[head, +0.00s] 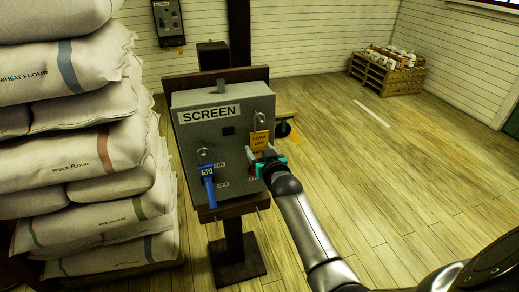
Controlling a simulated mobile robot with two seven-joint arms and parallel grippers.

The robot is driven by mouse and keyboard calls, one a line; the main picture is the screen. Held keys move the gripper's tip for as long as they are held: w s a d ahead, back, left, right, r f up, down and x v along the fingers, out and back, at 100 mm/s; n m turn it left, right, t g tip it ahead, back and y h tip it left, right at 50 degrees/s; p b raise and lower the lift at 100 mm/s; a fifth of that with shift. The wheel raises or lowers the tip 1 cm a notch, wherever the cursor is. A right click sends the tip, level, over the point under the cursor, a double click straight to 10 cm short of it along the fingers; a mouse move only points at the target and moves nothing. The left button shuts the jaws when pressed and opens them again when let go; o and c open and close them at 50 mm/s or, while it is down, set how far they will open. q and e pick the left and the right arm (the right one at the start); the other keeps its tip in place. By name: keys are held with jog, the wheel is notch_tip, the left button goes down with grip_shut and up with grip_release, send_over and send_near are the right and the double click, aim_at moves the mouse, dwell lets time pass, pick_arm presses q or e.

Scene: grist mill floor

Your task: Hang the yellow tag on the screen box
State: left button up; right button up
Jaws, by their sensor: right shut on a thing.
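The grey screen box (215,146), labelled SCREEN, stands on a dark post. The yellow tag (260,139), with dark lettering, is upright at the right part of the box's front, just below a silvery loop (260,119). I cannot tell whether the tag hangs from the loop. My right gripper (267,155) is shut on the tag at its lower edge, close in front of the box. The jaws hide part of the tag's bottom and the box face behind. My left gripper is not in view.
A blue lever-like part (209,190) with a numbered blue piece hangs from a loop at the box's left, beside ON/OFF marks. Stacked flour sacks (75,150) stand close on the left. A wooden pallet crate (388,74) is at the back right. The floor (400,170) on the right is clear.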

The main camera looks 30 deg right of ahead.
jog(key=shift+f, duration=0.2)
jog(key=o, duration=1.3)
jog(key=p+v, duration=0.2)
jog(key=v, duration=1.3)
jog(key=shift+s+r, duration=0.15)
